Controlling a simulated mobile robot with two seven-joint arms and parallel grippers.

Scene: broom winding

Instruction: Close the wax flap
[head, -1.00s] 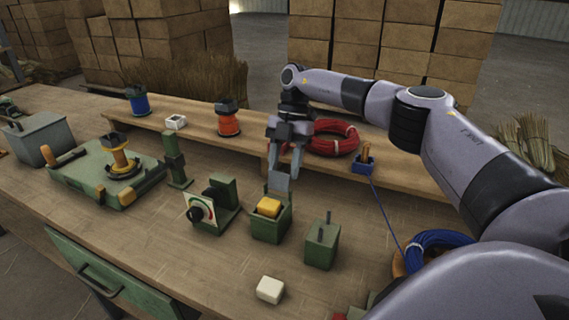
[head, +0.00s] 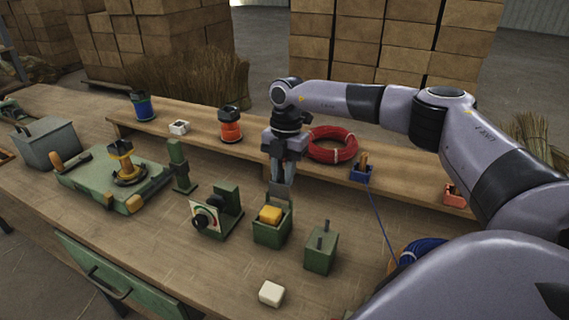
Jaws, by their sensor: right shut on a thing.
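The green wax box (head: 271,234) stands on the workbench, with a yellow block of wax (head: 270,214) showing in its open top. My right gripper (head: 283,180) points down behind and above the box. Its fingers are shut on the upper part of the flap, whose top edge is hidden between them. My left gripper is not in view.
A green box with an upright handle (head: 320,249) stands right of the wax box, and a green dial unit (head: 216,213) stands left. A white block (head: 271,293) lies in front. A raised shelf behind holds a red coil (head: 333,145) and spools.

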